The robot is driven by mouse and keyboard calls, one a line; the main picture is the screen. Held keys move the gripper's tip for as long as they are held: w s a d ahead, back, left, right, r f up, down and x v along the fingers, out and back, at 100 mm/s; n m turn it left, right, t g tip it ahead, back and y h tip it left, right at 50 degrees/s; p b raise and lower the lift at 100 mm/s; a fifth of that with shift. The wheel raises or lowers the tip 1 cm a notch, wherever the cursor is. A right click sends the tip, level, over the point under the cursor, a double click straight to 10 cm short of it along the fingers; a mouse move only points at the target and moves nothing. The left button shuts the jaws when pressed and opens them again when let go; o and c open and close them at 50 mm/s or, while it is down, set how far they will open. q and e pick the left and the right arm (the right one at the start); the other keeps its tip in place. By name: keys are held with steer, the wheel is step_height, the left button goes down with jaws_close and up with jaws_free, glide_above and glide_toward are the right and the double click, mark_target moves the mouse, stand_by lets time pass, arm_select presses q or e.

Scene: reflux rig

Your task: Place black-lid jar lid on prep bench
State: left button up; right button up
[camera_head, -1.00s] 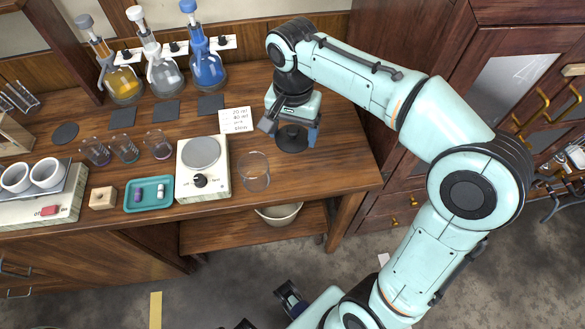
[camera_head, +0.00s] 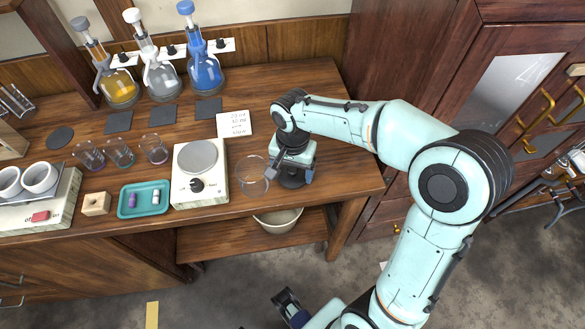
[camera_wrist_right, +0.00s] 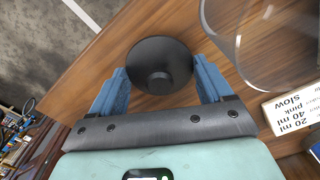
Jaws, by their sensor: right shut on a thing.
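The black jar lid (camera_head: 292,180), a dark round disc with a small knob, is under my right gripper (camera_head: 290,168) near the front right of the wooden prep bench (camera_head: 340,160). In the right wrist view the lid (camera_wrist_right: 160,62) sits between the two blue fingers of the right gripper (camera_wrist_right: 158,85), which is shut on it. The lid is over the bench top near its edge; I cannot tell whether it touches the wood. A clear open glass vessel (camera_head: 252,178) stands just left of it.
A white hotplate (camera_head: 200,192), a teal tray (camera_head: 130,208), a wooden block (camera_head: 96,204) and several small glasses stand to the left. A note card (camera_head: 234,124) lies behind the glass vessel. Stoppered flasks line the back. The bench's back right is clear.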

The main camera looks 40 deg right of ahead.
mark_target(292, 169)
steer(key=shift+f, duration=0.1)
steer(key=o, duration=0.6)
steer(key=shift+f, duration=0.1)
steer(key=o, duration=0.4)
steer(key=shift+c, duration=0.2)
steer(key=shift+r, duration=0.5)
step_height(292, 169, up, 12)
steer(key=p, duration=0.2)
steer(key=shift+f, duration=0.25)
